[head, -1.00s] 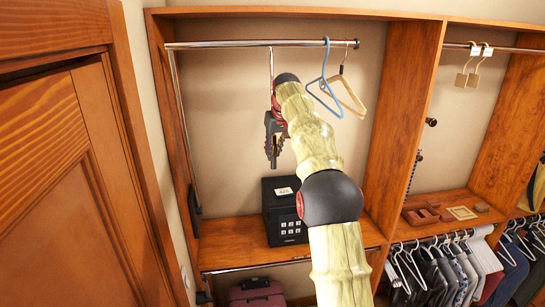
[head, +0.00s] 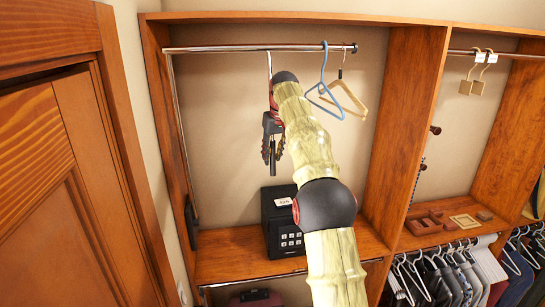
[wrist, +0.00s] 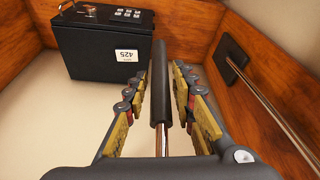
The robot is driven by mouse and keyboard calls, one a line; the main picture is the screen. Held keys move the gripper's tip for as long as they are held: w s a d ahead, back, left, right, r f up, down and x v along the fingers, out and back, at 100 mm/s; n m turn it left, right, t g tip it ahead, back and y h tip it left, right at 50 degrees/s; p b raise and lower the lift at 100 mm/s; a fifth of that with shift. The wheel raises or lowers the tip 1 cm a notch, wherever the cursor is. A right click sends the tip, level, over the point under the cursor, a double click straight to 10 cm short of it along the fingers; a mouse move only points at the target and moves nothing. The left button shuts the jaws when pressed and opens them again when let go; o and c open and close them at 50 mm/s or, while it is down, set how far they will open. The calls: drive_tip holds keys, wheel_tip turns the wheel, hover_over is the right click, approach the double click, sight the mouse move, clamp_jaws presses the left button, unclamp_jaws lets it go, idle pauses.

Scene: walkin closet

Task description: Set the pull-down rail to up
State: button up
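The pull-down rail (head: 225,49) is a chrome bar lying level across the top of the left bay, with a chrome side arm (head: 180,130) along the left panel. A thin pull rod (head: 269,64) hangs from its middle. My gripper (head: 272,152) is below the rail, pointing down. In the wrist view, the rod's dark grip (wrist: 160,85) runs between the two fingers of my gripper (wrist: 163,75). The fingers stand apart with visible gaps on both sides of the grip. My arm hides part of the bay.
A blue hanger (head: 323,85) and a wooden hanger (head: 343,98) hang on the rail, close right of my arm. A black safe (head: 279,232) stands on the shelf (head: 225,262) below; it also shows in the wrist view (wrist: 95,50). A wooden door (head: 65,200) is at left.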

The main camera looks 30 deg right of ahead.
sight(274, 146)
drive_tip(key=shift+o, duration=0.7)
drive_tip(key=shift+f, duration=0.15)
drive_tip(key=shift+s+r, duration=0.15)
drive_tip(key=shift+r, duration=0.5)
drive_tip(key=shift+v, duration=1.95)
drive_tip(key=shift+s+r, duration=0.1)
drive_tip(key=shift+s, duration=0.45)
drive_tip(key=s, duration=1.1)
drive_tip(key=shift+a, duration=0.4)
